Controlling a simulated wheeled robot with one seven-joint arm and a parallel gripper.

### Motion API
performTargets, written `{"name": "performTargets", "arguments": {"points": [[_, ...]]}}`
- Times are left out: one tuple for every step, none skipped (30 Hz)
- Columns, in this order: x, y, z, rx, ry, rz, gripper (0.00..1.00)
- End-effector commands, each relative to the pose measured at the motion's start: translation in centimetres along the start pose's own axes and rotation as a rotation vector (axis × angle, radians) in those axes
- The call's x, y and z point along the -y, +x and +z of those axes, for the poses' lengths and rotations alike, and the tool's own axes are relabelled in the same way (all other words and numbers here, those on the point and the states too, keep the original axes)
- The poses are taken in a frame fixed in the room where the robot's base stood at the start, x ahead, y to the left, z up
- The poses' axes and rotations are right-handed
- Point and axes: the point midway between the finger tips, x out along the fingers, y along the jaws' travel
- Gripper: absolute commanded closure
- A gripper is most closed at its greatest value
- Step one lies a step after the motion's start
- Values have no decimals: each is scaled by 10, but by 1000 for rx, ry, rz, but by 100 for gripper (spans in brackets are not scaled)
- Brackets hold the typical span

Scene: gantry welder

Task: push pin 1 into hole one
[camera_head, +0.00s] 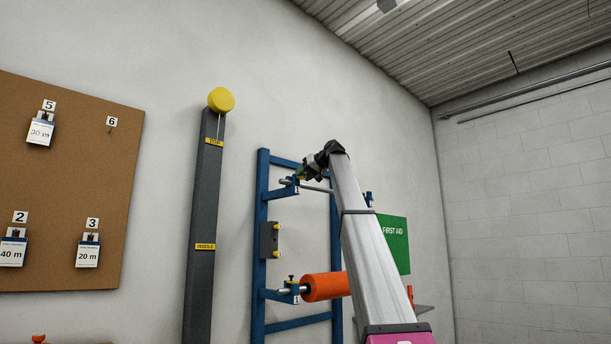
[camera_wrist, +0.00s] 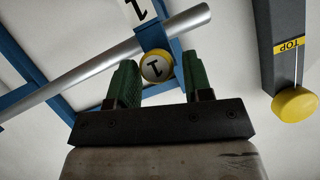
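In the wrist view, a round yellow-rimmed head marked 1, likely pin 1 (camera_wrist: 157,67), sits at the blue bracket (camera_wrist: 152,37) beside a silver bar (camera_wrist: 100,66). My gripper (camera_wrist: 160,80) has its two green fingers apart, with the head showing between and beyond their tips. I cannot tell whether a finger touches it. In the head view my gripper (camera_head: 302,173) is at the upper blue bracket (camera_head: 283,192), which bears a label 1. The pin there is not clearly visible. How deep the pin sits, and the hole itself, cannot be made out.
The blue rack (camera_head: 261,240) stands against the wall. A dark post (camera_head: 204,200) with a yellow cap (camera_head: 221,100) stands left. A green first aid sign (camera_head: 394,242) is at right.

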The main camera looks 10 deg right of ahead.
Motion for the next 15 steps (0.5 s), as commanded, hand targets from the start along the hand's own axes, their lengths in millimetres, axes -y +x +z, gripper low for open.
{"name": "performTargets", "arguments": {"points": [[0, 0, -1, 1, 0, 0, 40], [0, 0, 0, 1, 0, 0, 40], [0, 0, 0, 2, 0, 0, 40], [0, 0, 0, 2, 0, 0, 40], [0, -1, 0, 2, 0, 0, 40], [0, -1, 0, 2, 0, 0, 40], [0, -1, 0, 2, 0, 1, 40], [0, -1, 1, 3, 0, 1, 40], [0, -1, 1, 3, 0, 1, 40], [0, -2, 1, 3, 0, 1, 40], [0, -2, 1, 3, 0, 1, 40], [0, -4, 1, 3, 0, 1, 40], [0, -5, 1, 3, 0, 1, 40], [0, -7, 1, 3, 0, 1, 40], [0, -10, 1, 3, 0, 1, 40]]}}
